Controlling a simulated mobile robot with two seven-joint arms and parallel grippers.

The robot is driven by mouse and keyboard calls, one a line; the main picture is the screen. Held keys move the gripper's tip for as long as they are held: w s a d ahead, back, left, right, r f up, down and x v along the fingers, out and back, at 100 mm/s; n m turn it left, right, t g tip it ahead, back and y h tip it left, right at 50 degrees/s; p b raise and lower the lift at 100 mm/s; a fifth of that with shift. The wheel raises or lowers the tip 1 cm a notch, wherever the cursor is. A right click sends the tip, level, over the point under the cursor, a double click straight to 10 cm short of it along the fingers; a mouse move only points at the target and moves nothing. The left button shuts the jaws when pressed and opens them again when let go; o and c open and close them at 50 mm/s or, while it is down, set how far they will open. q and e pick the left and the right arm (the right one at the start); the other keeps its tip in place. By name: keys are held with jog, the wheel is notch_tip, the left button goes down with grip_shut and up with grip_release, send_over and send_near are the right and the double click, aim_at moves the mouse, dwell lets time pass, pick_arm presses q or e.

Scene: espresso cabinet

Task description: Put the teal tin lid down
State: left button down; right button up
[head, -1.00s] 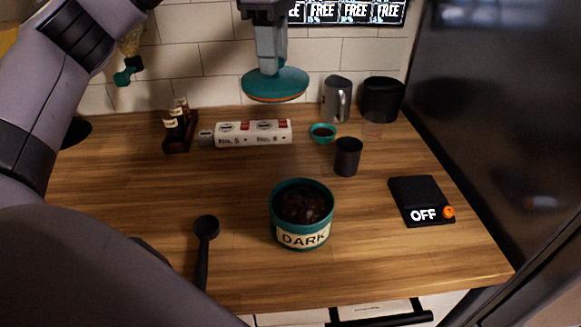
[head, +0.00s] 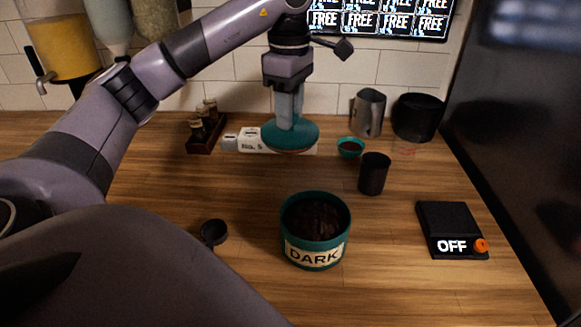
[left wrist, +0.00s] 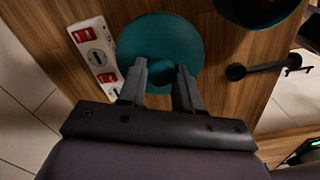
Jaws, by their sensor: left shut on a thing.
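The round teal tin lid (head: 291,136) hangs flat under my left gripper (head: 290,119), which is shut on the lid's knob. In the left wrist view the lid (left wrist: 160,45) shows as a teal disc beyond the fingers (left wrist: 160,92). In the head view it hides part of the white strip behind it. The gap between lid and counter is hard to judge. The open teal tin (head: 315,231) marked DARK stands nearer on the counter, full of dark contents. My right gripper is not in view.
A small teal bowl (head: 350,148), a dark cup (head: 373,174), a steel pitcher (head: 368,112) and a black bin (head: 417,117) stand right. A black scale (head: 447,222) reads OFF. A dark scoop (head: 214,232) lies left. Wood around the tin is bare.

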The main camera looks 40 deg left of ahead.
aim_at(289, 135)
pick_arm(q)
notch_tip(289, 135, down, 6)
jog(key=shift+r+b, duration=0.25)
jog(key=shift+b, duration=0.3)
jog(key=shift+f, duration=2.55)
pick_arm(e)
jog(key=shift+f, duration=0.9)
pick_arm(q)
jog(key=shift+f, duration=0.15)
jog(key=c, duration=0.8)
grip_release()
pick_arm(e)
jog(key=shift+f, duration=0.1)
